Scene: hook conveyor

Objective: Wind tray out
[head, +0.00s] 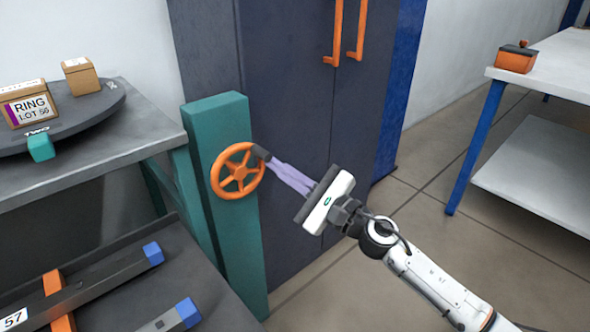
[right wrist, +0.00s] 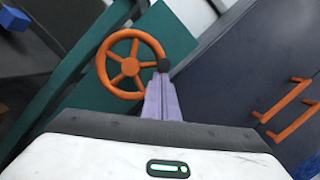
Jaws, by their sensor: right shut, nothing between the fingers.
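An orange handwheel (head: 238,171) with spokes is mounted on a teal post (head: 217,120) beside the bench. It also shows in the right wrist view (right wrist: 127,64). A dark crank knob (head: 261,152) sits at the wheel's upper right rim. My right gripper (head: 270,161) is shut, its lilac fingers together with their tips at the knob. In the right wrist view the fingertips (right wrist: 163,76) reach just below the dark knob (right wrist: 163,65); I cannot tell whether they touch it. A dark round tray (head: 75,122), marked with numbers, lies on the grey bench and carries boxes. My left gripper is not in view.
A box labelled RING LOT 56 (head: 30,108) and a smaller box (head: 80,77) stand on the tray. A dark cabinet (head: 290,100) with orange handles is behind the wheel. A white table (head: 550,62) stands at right. The floor between is clear.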

